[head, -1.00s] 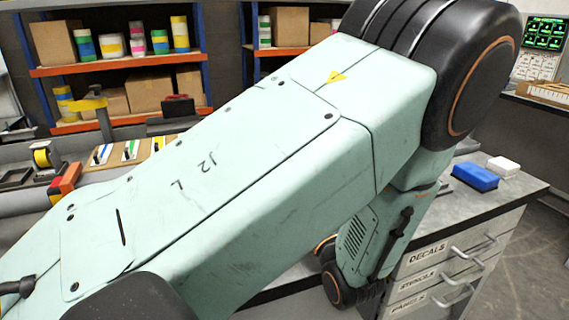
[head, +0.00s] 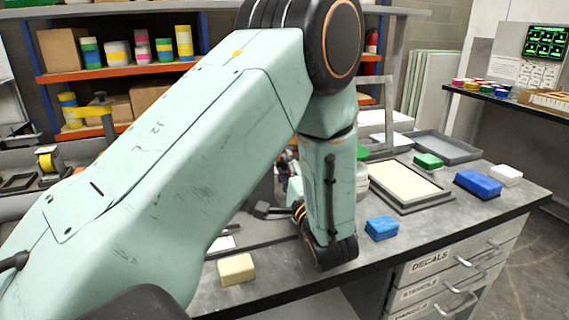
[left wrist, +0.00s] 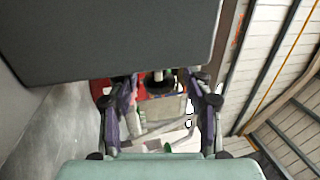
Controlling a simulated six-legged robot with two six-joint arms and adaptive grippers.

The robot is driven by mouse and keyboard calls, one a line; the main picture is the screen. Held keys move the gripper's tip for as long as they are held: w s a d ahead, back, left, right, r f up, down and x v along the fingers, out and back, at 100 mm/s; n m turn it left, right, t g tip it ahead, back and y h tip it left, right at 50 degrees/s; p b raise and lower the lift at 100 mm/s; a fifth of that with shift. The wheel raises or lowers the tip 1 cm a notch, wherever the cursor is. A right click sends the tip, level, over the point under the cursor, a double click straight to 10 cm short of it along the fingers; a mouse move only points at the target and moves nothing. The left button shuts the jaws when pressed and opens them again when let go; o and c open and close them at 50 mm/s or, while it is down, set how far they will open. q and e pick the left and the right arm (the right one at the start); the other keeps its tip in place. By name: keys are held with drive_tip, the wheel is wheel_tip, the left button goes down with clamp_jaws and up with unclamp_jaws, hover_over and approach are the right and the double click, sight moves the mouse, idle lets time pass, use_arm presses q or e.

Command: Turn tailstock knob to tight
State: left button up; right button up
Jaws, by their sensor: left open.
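I cannot pick out the tailstock knob for certain in either view. In the head view my left arm covers much of the bench, and only part of a cluttered grey and red fixture (head: 284,165) shows behind my forearm. My left gripper (head: 266,210) shows small and dark beside my wrist, partly hidden, low over the bench. In the left wrist view its two fingers stand apart, open and empty (left wrist: 161,105). A dark round part with a pale stem (left wrist: 160,82) shows beyond the fingertips; whether it is the knob I cannot tell. My right gripper is not in view.
The grey workbench (head: 450,205) carries a cream block (head: 237,269), blue blocks (head: 381,228), a green block (head: 428,161) and a framed cream panel (head: 405,182). Drawers (head: 430,263) are under its front. A large dark slab (left wrist: 110,40) fills the top of the left wrist view.

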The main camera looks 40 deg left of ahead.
use_arm(q)
drive_tip(key=shift+w+a, duration=0.1)
drive_tip(key=c, duration=0.6)
clamp_jaws()
